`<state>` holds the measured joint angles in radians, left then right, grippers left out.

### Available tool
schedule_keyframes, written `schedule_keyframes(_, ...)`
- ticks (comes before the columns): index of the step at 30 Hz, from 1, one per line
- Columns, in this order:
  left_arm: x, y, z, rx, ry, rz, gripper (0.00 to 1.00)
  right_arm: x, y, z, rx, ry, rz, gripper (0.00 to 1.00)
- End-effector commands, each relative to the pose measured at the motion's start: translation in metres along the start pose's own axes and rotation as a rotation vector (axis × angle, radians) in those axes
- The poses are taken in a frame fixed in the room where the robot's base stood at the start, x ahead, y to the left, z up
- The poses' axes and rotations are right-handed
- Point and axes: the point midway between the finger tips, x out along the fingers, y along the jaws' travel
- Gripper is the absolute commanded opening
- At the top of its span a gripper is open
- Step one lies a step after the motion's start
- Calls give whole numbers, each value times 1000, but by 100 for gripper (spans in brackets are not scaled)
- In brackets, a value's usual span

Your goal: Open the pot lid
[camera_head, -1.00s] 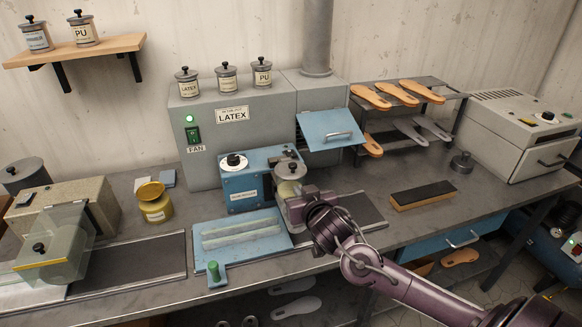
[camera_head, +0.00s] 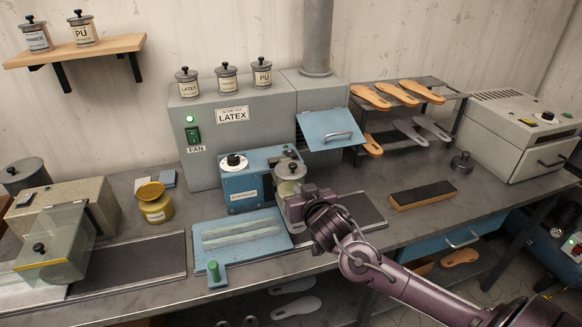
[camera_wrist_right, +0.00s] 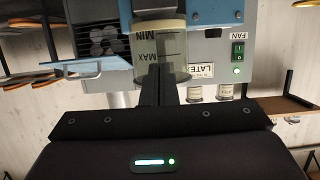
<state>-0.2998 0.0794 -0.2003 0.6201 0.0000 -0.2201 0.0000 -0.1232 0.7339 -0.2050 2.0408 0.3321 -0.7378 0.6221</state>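The pot (camera_head: 290,187) is a pale, see-through jar in the blue heater unit on the bench. Its grey lid (camera_head: 290,169) is on, with a dark knob on top. The pot also shows upside down in the right wrist view (camera_wrist_right: 160,40), with MIN and MAX marks. My right gripper (camera_head: 296,208) is right in front of the pot and hides its lower part. In the wrist view its dark fingers (camera_wrist_right: 160,84) are close together and overlap the pot's rim end. I see nothing between them, and contact is unclear. My left gripper is out of view.
The blue heater unit (camera_head: 246,184) with a dial stands behind the pot. A blue tray (camera_head: 284,239) lies left of my gripper, and a yellow jar (camera_head: 154,203) stands farther left. A dark-topped block (camera_head: 423,195) lies to the right on mostly clear bench.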

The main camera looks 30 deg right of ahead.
Motion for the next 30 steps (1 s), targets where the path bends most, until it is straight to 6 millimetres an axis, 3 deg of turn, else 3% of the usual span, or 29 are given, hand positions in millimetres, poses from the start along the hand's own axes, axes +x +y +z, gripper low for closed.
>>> schedule_keyframes(10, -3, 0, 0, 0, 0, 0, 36, 2, 0, -4, -1, 0, -1, 0)
schedule_keyframes(23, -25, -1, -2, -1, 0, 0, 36, -3, 0, -25, 1, 2, 0, 0)
schedule_keyframes(30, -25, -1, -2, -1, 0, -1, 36, -3, 0, -25, 0, 1, 0, 0)
